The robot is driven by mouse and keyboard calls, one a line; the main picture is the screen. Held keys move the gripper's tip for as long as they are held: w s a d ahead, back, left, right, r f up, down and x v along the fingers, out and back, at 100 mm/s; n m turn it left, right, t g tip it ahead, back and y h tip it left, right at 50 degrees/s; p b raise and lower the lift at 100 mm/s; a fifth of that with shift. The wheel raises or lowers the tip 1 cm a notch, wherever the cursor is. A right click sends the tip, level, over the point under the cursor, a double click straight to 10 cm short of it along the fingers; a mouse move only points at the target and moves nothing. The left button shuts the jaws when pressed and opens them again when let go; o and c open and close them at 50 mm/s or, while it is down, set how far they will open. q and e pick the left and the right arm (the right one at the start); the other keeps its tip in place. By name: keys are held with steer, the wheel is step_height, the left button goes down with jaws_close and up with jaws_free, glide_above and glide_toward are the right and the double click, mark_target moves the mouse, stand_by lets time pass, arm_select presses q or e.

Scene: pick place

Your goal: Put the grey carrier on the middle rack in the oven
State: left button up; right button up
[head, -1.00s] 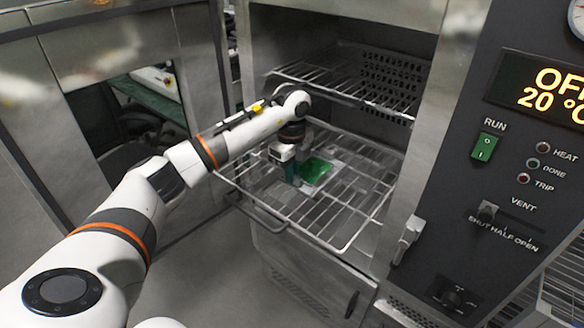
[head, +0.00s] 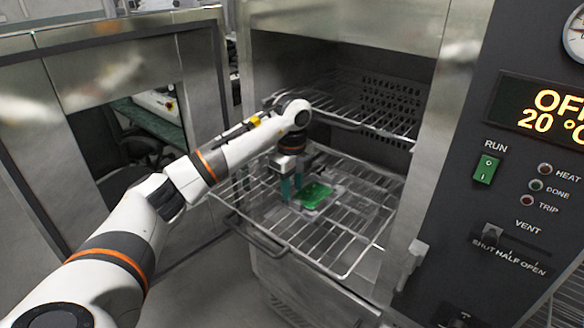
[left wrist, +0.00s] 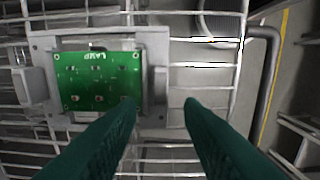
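The grey carrier (left wrist: 42,62) lies flat on a pulled-out wire rack (head: 352,232) and holds a green circuit board (head: 315,194), which also shows in the left wrist view (left wrist: 98,80). My left gripper (head: 291,188) points down at the carrier's near left side. In the left wrist view its two teal fingers (left wrist: 162,104) are spread apart with nothing clamped between them. The carrier's right-hand tab (left wrist: 160,84) shows just beyond the gap between the fingertips. The exact height of the fingertips over the tab is hard to tell. My right gripper is out of view.
The control panel (head: 520,180) stands at the right. The rack's front and right areas are bare.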

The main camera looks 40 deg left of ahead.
arm_select(q)
step_height(320, 180, up, 4)
steer(key=shift+r+b, duration=0.1)
steer(key=shift+b, duration=0.55)
steer(key=shift+r+p, duration=0.35)
steer(key=shift+r, duration=2)
steer(key=shift+s+f, duration=0.1)
